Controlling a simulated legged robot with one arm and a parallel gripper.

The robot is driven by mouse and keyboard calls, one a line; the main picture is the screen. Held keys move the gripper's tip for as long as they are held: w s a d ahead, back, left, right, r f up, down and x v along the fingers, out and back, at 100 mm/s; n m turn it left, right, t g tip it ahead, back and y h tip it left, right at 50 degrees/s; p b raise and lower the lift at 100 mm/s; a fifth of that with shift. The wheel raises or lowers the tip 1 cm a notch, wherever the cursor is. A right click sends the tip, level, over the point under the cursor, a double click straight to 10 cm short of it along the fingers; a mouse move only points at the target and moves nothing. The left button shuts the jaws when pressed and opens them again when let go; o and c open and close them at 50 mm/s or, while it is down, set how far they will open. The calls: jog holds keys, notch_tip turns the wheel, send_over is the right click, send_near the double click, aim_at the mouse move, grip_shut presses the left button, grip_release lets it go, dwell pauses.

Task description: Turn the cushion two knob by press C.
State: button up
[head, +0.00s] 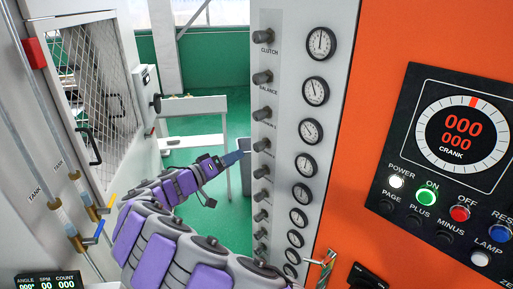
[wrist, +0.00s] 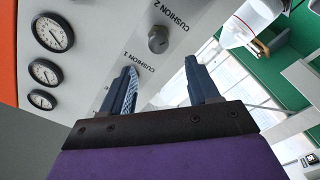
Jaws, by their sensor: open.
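The cushion two knob (wrist: 158,38) is a small round grey knob on a pale panel (wrist: 95,45), next to the label CUSHION 2 in the wrist view. In the head view it appears to be the fourth knob (head: 261,145) down the column, though the label there is too small to read surely. My gripper (wrist: 161,65) is open and empty, its two dark blue fingers pointing at the panel. The knob shows beyond and between the fingertips, apart from them. In the head view my gripper (head: 240,157) is just left of the knob column.
Similar knobs, including the clutch knob (head: 263,36), sit above and below in the column. Round gauges (head: 316,90) run beside them. An orange panel with a crank display (head: 462,130) stands at right. A mesh door (head: 90,80) and pale table (head: 195,105) are at left.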

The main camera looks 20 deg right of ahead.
aim_at(255, 148)
jog(key=x, duration=1.1)
jog(key=shift+d, duration=0.1)
jog(key=c, duration=1)
